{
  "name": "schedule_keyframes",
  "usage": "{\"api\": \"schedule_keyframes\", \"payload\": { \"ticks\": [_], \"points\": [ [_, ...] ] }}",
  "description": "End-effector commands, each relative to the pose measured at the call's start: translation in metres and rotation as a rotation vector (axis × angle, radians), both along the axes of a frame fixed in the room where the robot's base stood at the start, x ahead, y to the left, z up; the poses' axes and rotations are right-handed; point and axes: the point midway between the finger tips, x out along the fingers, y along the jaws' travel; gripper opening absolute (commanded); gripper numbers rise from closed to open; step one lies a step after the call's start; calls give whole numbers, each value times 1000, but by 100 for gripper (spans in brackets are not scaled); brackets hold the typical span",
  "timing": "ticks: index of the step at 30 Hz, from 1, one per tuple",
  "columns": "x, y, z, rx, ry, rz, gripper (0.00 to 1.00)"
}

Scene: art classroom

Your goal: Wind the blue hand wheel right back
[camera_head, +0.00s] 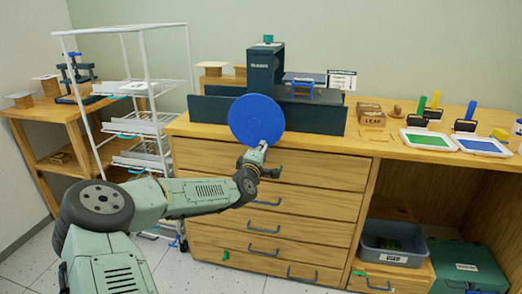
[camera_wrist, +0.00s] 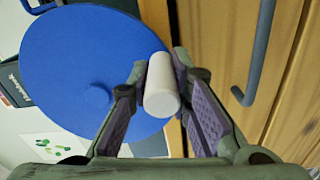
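The blue hand wheel (camera_head: 256,121) is a flat disc on the front of a dark green press (camera_head: 264,68) on the wooden cabinet. In the wrist view the wheel (camera_wrist: 65,70) fills the upper left, with a round hub at its middle. A pale cylindrical handle (camera_wrist: 163,88) stands out near its rim at the right. My gripper (camera_head: 256,152) is at the wheel's lower edge. In the wrist view its two fingers (camera_wrist: 163,72) lie on either side of the handle and appear closed on it. The handle is hidden in the head view.
Cabinet drawers with bar handles (camera_head: 265,202) are just below my gripper; one bar (camera_wrist: 262,55) is close beside the right finger. A white wire rack (camera_head: 145,90) stands at the left. Ink trays (camera_head: 428,140) and rollers stand on the right worktop.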

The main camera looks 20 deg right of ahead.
Motion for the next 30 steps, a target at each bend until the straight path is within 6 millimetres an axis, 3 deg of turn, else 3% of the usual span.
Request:
{"api": "schedule_keyframes", "payload": {
  "ticks": [6, 17, 30],
  "points": [
    [-3, -3, -6, 4, 10, -8, 40],
    [-9, 1, -9, 6, 15, -10, 40],
    [-77, 52, 0, 0, 3, -1, 40]
  ]
}}
